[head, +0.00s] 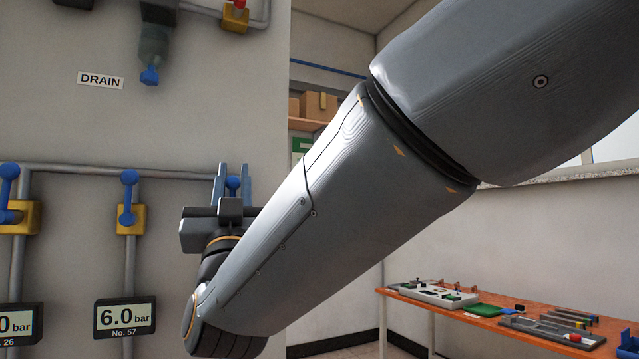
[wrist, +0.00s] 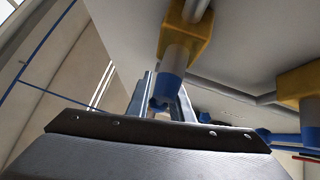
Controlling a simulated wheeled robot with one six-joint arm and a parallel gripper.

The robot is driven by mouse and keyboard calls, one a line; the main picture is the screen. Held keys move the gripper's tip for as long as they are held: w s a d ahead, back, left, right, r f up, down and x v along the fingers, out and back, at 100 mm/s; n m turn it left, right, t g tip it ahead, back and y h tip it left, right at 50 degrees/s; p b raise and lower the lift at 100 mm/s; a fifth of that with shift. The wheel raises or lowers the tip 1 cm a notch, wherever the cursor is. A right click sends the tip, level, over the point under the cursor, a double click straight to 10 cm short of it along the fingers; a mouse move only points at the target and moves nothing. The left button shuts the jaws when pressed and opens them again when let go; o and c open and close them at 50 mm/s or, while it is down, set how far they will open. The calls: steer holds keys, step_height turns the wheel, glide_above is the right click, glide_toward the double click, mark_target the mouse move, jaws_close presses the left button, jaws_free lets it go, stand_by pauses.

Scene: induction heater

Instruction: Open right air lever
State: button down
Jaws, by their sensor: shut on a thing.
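The right air lever (head: 233,183) is a blue handle on the wall, at the right end of a horizontal grey pipe. My gripper (head: 232,184) has one finger on each side of it and is shut on it. In the wrist view the blue lever (wrist: 168,88) hangs below a yellow valve block (wrist: 187,38), with its end between my gripper's fingertips (wrist: 166,98). In the head view my wrist hides this valve's body.
Another blue lever (head: 128,185) stands upright on a yellow valve to the left, above a 6.0 bar gauge (head: 125,316). A further blue lever (head: 8,182) is at the far left. An orange workbench (head: 480,318) with parts stands at lower right.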

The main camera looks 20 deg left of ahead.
steer(key=shift+f, duration=0.1)
steer(key=c, duration=1.7)
jaws_free()
steer(key=shift+a, duration=0.1)
steer(key=b+v, duration=0.2)
steer(key=v, duration=0.5)
steer(key=shift+s+f, duration=0.25)
steer(key=shift+f, duration=0.05)
